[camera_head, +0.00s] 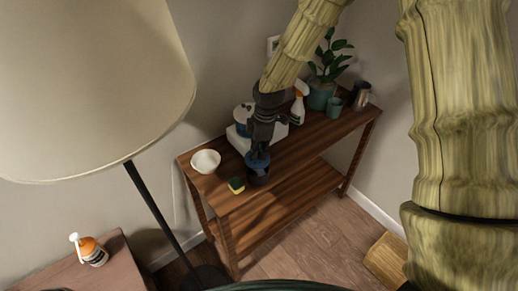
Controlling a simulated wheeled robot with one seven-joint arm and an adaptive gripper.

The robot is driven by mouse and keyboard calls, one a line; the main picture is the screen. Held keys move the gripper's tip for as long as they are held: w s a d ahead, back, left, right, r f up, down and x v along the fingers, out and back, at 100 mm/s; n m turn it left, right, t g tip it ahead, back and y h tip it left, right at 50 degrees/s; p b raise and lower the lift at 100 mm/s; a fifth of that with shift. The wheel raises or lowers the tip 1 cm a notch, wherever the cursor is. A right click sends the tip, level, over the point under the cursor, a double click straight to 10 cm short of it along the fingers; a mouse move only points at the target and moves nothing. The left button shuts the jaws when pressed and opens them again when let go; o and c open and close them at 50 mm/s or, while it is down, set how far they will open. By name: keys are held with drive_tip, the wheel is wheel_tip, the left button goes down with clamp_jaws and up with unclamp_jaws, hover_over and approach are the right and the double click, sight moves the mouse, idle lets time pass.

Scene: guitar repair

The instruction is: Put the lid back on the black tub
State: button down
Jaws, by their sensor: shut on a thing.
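A small black tub (259,177) stands near the front edge of the wooden shelf table, below my gripper. My gripper (257,147) points down and is shut on a dark blue lid (258,161). The lid is over the mouth of the tub, seemingly tilted. I cannot tell whether the lid touches the rim. The gripper's fingers and the lid hide most of the tub's opening.
A floor lamp (90,90) stands left.

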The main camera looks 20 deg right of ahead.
drive_tip(key=shift+w+f+b, duration=0.1)
drive_tip(key=shift+f+b, duration=0.2)
drive_tip(key=shift+f, duration=0.35)
drive_tip(key=shift+s+f+b, duration=0.2)
drive_tip(key=shift+f+b, duration=0.5)
drive_tip(key=shift+f, duration=1)
drive_tip(key=shift+p, duration=0.3)
drive_tip(key=shift+f+p, duration=0.2)
drive_tip(key=shift+p, duration=0.2)
idle(1.4)
drive_tip(key=c, duration=1.3)
unclamp_jaws()
